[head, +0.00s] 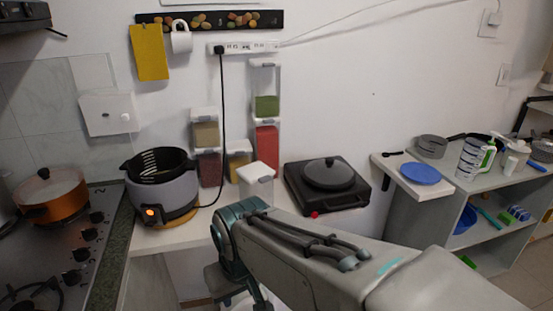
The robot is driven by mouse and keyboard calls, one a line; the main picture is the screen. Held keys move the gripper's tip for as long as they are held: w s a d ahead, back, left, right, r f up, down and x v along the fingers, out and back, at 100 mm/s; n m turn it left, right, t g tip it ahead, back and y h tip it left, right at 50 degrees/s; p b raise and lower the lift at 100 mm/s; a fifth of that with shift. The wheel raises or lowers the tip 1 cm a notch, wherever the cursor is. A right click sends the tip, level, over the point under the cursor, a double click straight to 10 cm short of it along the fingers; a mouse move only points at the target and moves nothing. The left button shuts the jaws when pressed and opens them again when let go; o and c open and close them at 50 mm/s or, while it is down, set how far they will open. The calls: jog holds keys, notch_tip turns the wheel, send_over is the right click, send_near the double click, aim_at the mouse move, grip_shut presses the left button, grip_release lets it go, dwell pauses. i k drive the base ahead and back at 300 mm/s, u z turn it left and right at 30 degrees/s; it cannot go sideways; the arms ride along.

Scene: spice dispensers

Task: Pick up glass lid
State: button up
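A pale see-through lid with a dark knob, which looks like glass, sits on the orange pot (48,206) on the stove at the far left; I point at the lid here (52,186). A darker grey round lid with a black knob (328,174) lies on a black hot plate (350,197) right of centre; I cannot tell if it is glass. My arm reaches in from the lower right and bends down in front of the counter. My gripper is not visible, and the lower end of the arm runs out of the picture.
A grey cooker (163,192) with a black open basket stands between the stove (62,262) and the spice dispensers (207,165). A black cord hangs from the power strip to the counter. A shelf unit (477,185) with a blue plate (421,173) and cups stands at right.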

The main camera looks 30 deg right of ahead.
aim_at(330, 174)
jog(key=z, duration=0.55)
jog(key=i, duration=0.9)
jog(key=z, duration=0.75)
